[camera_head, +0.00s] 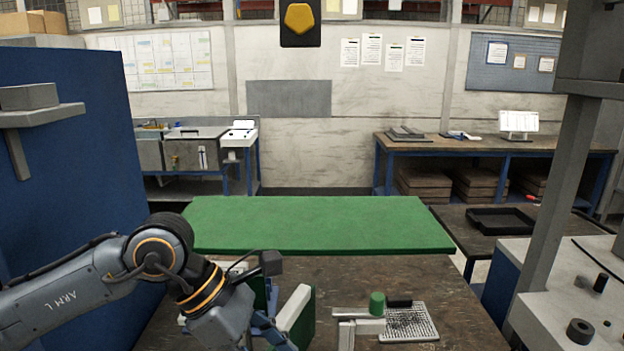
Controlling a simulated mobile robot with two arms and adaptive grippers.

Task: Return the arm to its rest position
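My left arm, marked "ARM L", comes in from the lower left. Its gripper (275,322) points down over the dark work table (440,285), at the bottom of the view. A white and green upright block (300,317) stands right beside it; I cannot tell whether they touch. The fingers are partly hidden, so their opening is unclear. To the right, a pale bracket-like piece (350,327) stands with a green cylindrical knob (377,303) on it. It may be the microscope arm, but I cannot tell for sure. My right gripper is not in view.
A perforated grey plate (412,324) and a small black block (399,302) lie right of the knob. A blue panel (70,170) stands left, a grey machine frame (560,170) right. A black tray (501,219) lies beyond.

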